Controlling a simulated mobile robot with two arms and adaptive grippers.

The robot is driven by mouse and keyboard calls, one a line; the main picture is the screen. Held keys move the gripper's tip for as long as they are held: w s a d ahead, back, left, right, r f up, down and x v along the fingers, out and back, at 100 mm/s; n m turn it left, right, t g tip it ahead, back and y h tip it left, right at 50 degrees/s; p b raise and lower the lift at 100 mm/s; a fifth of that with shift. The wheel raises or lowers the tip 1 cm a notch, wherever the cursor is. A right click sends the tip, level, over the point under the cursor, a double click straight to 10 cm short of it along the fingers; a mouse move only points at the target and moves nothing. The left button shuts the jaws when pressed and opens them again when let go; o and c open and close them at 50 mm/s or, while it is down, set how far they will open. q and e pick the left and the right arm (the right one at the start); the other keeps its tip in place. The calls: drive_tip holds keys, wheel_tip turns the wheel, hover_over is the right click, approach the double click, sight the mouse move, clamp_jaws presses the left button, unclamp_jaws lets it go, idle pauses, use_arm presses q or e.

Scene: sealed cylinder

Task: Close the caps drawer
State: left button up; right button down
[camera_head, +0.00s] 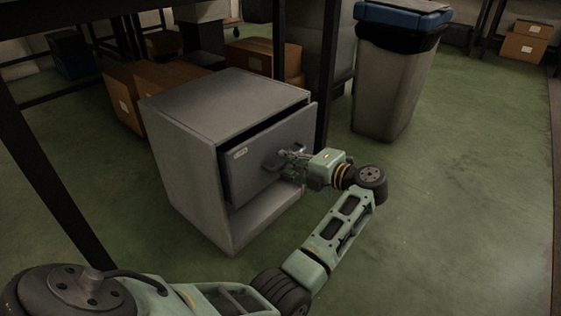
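A grey cabinet (186,165) stands on the green floor under a dark-framed table. Its upper drawer (240,180) has a grey front with a small white label, too small to read, and a dark handle (271,162). The drawer front stands out a little from the cabinet, with a dark gap along its top. My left gripper (287,157) is at the right part of the drawer front, right beside the handle. Whether it touches the handle, and whether its fingers are open or shut, is not clear. My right gripper is not in view.
Cardboard boxes (123,98) stand behind the cabinet. A grey bin (388,90) with a blue lid stands at the back right. The floor (460,200) to the right is clear.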

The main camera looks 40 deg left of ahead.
sight(277, 177)
use_arm(q)
drive_tip(key=shift+d, duration=0.1)
clamp_jaws()
idle(0.3)
drive_tip(key=a+p, duration=0.3)
drive_tip(key=a, duration=0.1)
drive_tip(key=shift+w+r, duration=0.1)
drive_tip(key=shift+r, duration=0.05)
drive_tip(key=shift+w, duration=0.1)
drive_tip(key=shift+a, duration=0.1)
